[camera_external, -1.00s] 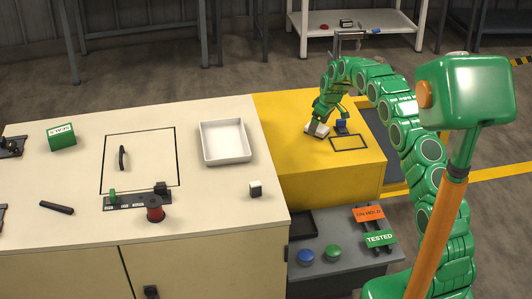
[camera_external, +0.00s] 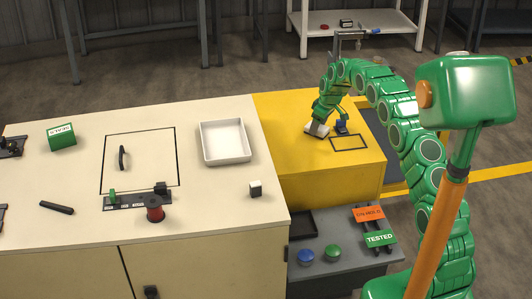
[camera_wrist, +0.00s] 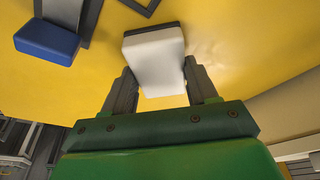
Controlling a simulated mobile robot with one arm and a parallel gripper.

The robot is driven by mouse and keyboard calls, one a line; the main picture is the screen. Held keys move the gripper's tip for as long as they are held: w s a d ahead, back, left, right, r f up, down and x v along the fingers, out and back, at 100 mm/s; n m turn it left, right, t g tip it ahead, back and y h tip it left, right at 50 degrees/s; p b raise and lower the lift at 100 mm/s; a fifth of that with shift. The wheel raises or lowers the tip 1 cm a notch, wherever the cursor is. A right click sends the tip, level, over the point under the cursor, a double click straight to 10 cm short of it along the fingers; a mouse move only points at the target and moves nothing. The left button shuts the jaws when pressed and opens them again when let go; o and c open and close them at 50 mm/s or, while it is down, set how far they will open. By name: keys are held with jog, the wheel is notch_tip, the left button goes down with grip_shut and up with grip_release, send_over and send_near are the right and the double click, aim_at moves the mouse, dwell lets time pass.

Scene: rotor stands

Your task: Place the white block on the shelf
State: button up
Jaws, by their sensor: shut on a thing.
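A white block (camera_external: 317,129) with a dark edge is at my gripper, over the yellow table (camera_external: 300,170). In the wrist view the white block (camera_wrist: 155,62) sits between the two grey fingers of my gripper (camera_wrist: 160,88), which is shut on it. I cannot tell whether the block touches the table or is slightly above it. My gripper (camera_external: 320,118) reaches down from the arm in the external view. A white rack with a shelf (camera_external: 385,20) stands at the back, with small things on it.
A blue block (camera_external: 341,127) sits right of my gripper, by a black outline (camera_external: 349,143). A grey stand (camera_external: 350,262) with buttons is in front.

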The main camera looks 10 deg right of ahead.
jog(key=shift+r, duration=1.5)
jog(key=shift+s+r, duration=0.55)
jog(key=shift+r, duration=0.15)
jog(key=s+d+r, duration=0.2)
jog(key=s+r, duration=0.6)
jog(key=s, duration=0.4)
jog(key=shift+s+r, duration=0.3)
jog(key=shift+s, duration=0.05)
